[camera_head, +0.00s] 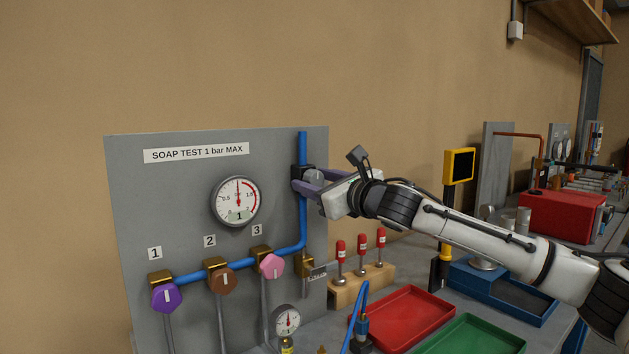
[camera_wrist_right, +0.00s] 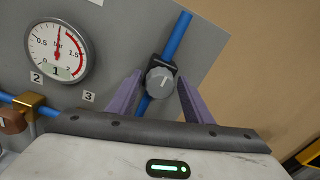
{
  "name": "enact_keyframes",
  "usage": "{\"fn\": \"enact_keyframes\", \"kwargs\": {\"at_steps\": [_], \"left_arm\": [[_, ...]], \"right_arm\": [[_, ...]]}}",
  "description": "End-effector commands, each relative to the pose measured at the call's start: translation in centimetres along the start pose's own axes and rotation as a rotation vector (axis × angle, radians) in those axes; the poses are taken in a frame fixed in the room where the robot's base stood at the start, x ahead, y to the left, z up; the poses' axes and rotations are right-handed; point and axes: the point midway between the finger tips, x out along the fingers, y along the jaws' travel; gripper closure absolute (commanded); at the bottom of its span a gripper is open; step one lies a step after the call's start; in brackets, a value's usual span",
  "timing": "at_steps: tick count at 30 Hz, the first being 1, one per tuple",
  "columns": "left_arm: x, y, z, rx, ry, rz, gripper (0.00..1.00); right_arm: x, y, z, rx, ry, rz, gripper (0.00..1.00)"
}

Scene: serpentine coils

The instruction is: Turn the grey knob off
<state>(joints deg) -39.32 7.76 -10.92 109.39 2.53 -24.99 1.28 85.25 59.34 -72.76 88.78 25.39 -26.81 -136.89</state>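The grey knob (camera_wrist_right: 160,82) is round with a pale pointer line and sits on a black valve body on the blue vertical pipe. In the head view the grey knob (camera_head: 315,177) shows partly between my fingers. My right gripper (camera_head: 306,188) is at the knob, with its purple fingers reaching toward the panel. In the wrist view my right gripper (camera_wrist_right: 163,84) is open, one finger on each side of the knob, with visible gaps. The pointer line on the knob tilts slightly off upright in that view. My left gripper is not in view.
The grey panel (camera_head: 150,220) carries a pressure gauge (camera_head: 238,201) and purple (camera_head: 167,298), brown (camera_head: 222,280) and pink (camera_head: 271,266) knobs. Red-handled tools in a wooden block (camera_head: 361,285), a red tray (camera_head: 405,316) and a green tray (camera_head: 473,337) lie below my right arm.

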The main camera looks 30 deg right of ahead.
Motion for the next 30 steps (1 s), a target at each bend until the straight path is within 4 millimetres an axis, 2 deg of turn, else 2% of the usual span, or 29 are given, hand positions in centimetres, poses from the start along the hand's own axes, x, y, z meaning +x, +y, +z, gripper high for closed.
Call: {"fn": "enact_keyframes", "kwargs": {"at_steps": [9, 13, 24, 30], "left_arm": [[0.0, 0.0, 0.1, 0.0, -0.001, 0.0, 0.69], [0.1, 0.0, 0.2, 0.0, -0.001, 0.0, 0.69], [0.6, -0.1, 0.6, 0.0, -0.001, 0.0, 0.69], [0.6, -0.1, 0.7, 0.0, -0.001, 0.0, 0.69]], "right_arm": [[-0.1, 0.0, 0.3, 0.003, -0.005, 0.002, 0.51], [-1.1, 0.0, 0.2, 0.003, -0.006, 0.001, 0.51], [-7.8, -0.1, 0.0, 0.002, -0.003, 0.0, 0.51], [-10.0, -0.1, 0.1, 0.002, -0.003, 0.0, 0.51]]}}
